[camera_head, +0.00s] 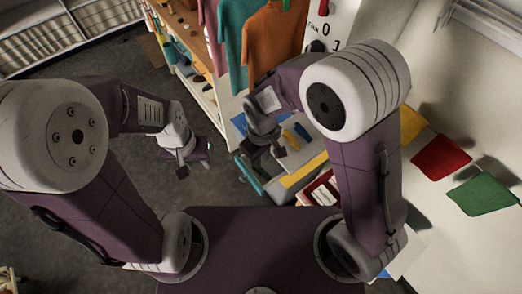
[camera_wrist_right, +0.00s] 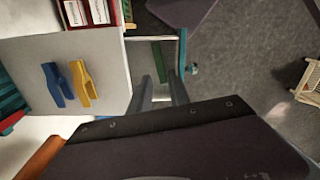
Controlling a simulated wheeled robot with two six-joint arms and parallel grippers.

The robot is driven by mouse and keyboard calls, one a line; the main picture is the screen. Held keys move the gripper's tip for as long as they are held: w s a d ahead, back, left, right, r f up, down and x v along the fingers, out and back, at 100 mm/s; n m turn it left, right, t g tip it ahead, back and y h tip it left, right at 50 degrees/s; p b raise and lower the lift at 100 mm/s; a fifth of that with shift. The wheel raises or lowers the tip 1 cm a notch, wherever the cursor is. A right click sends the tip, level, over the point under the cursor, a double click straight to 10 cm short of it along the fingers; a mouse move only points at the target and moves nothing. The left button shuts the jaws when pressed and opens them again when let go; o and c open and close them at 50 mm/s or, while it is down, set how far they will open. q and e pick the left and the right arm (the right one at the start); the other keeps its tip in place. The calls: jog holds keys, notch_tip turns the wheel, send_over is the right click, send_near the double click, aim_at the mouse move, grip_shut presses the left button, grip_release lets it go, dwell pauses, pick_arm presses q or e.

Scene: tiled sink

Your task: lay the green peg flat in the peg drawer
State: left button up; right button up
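The green peg (camera_wrist_right: 159,60) shows in the right wrist view as a dark green strip lying in the open peg drawer (camera_wrist_right: 140,58), near the drawer's teal front. The drawer's teal front also shows in the head view (camera_head: 250,177). My right gripper (camera_wrist_right: 160,78) is over the drawer, its two fingers apart and the peg's visible part beyond and between the tips. I see no contact with the peg. In the head view my right gripper (camera_head: 272,150) hides the drawer's inside. My left gripper (camera_head: 183,158) is over the floor, away from the drawer; its opening is unclear.
A pale worktop beside the drawer holds a blue peg (camera_wrist_right: 57,85) and a yellow peg (camera_wrist_right: 83,83). Red-and-white boxes (camera_wrist_right: 88,12) stand near the drawer. Hanging shirts (camera_head: 272,45) and a shelf (camera_head: 190,60) are behind. Open floor lies to the left.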

notch_tip(320, 180, up, 5)
jog(key=shift+r, duration=0.15)
jog(key=s+d+f+m+b, duration=0.1)
jog(key=d+f+m+b, duration=0.1)
jog(key=d, duration=0.7)
jog(key=s+d+f+m+t+b, duration=0.1)
jog(key=s+d+f+m+b, duration=0.1)
jog(key=d+f+m, duration=0.2)
jog(key=d+m, duration=0.3)
jog(key=d, duration=0.2)
jog(key=shift+s+m, duration=0.25)
jog(key=shift+m, duration=0.05)
